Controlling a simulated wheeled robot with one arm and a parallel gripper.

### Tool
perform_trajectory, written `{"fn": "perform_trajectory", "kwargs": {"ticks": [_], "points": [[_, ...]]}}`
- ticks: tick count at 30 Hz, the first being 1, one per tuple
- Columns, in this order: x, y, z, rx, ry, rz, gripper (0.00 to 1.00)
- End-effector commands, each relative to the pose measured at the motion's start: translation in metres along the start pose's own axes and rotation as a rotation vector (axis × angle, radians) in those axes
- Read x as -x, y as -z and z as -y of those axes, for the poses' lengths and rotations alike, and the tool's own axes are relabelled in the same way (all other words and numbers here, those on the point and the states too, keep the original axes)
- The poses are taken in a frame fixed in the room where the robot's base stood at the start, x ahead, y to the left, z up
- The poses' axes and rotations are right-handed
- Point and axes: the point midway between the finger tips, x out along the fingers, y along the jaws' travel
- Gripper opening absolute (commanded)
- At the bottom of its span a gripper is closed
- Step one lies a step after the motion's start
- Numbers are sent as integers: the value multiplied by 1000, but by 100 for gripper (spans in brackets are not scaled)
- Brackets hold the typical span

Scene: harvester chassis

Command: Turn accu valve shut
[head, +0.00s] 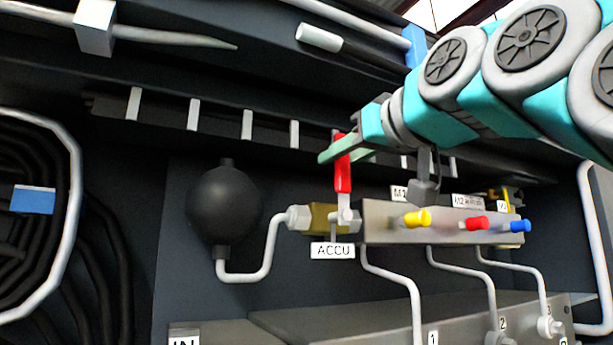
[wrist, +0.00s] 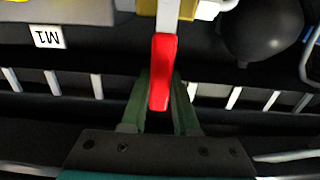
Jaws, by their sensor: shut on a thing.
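The accu valve (head: 325,217) has a brass body and a red lever handle (head: 343,177) that points straight up from it. The white ACCU label (head: 332,251) sits just below the valve. My gripper (head: 337,155) reaches in from the upper right, with its green fingers at the upper part of the lever. In the wrist view the red lever (wrist: 163,65) lies between the two green fingers of my gripper (wrist: 164,80), which is shut on it. The lever's far side is hidden.
A black accumulator ball (head: 225,205) stands left of the valve, joined by a bent pipe. Right of it is a grey manifold block (head: 380,225) with yellow, red and blue knobs. A dark slotted rail (head: 220,119) runs behind my gripper. Pipes run below.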

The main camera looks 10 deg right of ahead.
Motion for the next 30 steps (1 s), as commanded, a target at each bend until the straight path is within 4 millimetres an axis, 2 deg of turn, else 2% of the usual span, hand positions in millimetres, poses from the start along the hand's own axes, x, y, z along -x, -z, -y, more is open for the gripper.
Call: {"fn": "perform_trajectory", "kwargs": {"ticks": [15,16,18,24,30], "points": [[-1,-3,-2,-22,0,6,0],[-1,-3,-2,-22,0,6,30],[-1,-3,-2,-22,0,6,38],[0,-2,-2,-21,0,3,59],[0,-1,-2,-20,1,2,59]]}}
